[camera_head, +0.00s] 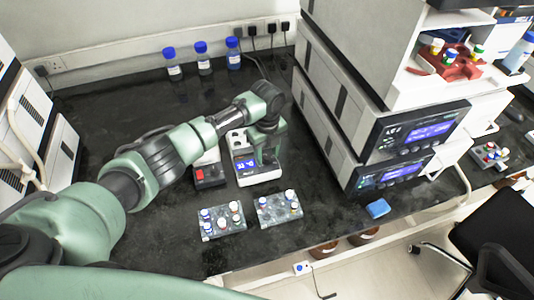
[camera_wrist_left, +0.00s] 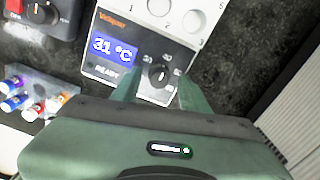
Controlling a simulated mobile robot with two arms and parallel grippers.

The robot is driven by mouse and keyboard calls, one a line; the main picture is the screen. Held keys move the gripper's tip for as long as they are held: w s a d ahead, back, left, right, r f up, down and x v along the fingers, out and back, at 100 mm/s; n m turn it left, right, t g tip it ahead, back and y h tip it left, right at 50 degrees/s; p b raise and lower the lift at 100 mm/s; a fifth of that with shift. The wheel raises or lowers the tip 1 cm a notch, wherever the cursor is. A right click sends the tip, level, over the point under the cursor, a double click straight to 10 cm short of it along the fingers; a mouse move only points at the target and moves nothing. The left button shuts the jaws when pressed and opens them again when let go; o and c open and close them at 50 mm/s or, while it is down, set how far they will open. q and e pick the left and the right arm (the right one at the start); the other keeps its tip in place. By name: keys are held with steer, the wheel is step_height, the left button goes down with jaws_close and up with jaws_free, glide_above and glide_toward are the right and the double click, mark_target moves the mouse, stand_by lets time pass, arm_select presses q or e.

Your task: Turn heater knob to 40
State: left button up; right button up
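The heater (camera_wrist_left: 110,70) is a white box with a dark front panel and a blue display reading 31 °C, with READY printed below. Its black round knob (camera_wrist_left: 160,75) has a light pointer mark and numbers around it. In the head view the heater (camera_head: 243,172) stands on the dark bench, partly hidden by my left arm. My left gripper (camera_wrist_left: 159,88) is open over the panel, its green fingers on either side of the knob with gaps visible. In the head view the left gripper (camera_head: 266,153) reaches down over the heater's right front. My right gripper is not in view.
A device with a red switch and black knob (camera_wrist_left: 50,15) stands left of the heater. Two vial racks (camera_head: 221,221) (camera_head: 279,208) sit in front. Several blue-capped bottles (camera_head: 203,62) stand at the back.

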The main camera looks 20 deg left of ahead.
mark_target(267, 157)
arm_select(q)
step_height(267, 157, up, 8)
steer(key=shift+f+b, duration=0.15)
steer(key=shift+b, duration=0.45)
stand_by(0.4)
